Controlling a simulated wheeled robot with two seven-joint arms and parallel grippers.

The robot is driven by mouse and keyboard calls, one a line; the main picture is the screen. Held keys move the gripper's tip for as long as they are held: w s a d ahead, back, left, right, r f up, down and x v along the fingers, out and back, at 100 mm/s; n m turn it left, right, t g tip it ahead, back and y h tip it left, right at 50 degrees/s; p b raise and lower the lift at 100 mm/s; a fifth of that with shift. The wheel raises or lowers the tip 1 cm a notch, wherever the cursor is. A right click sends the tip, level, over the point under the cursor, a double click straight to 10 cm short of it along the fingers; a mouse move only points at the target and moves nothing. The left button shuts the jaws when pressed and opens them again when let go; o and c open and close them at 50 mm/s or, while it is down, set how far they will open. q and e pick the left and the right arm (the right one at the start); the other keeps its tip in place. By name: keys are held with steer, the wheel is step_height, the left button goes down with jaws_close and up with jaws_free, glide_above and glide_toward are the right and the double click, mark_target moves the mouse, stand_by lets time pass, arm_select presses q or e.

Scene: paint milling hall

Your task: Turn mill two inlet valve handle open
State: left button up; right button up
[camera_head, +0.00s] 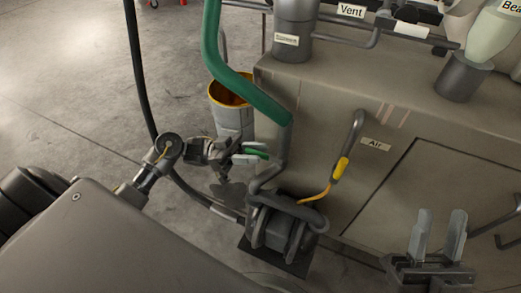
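The gripper hides part of the handle and the valve's body. No "mill two" marking is readable. My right gripper (438,233) is at the lower right, fingers upright and apart, empty.
A thick green pipe (249,92) bends down to a grey pump (284,228). A yellow handle (341,168) sits on a pipe by the "Air" label (376,144). A grey bucket with a yellow rim (231,112) stands behind my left gripper. Open floor lies left.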

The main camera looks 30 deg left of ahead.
arm_select(q)
steer(key=shift+x, duration=0.95)
jaws_close()
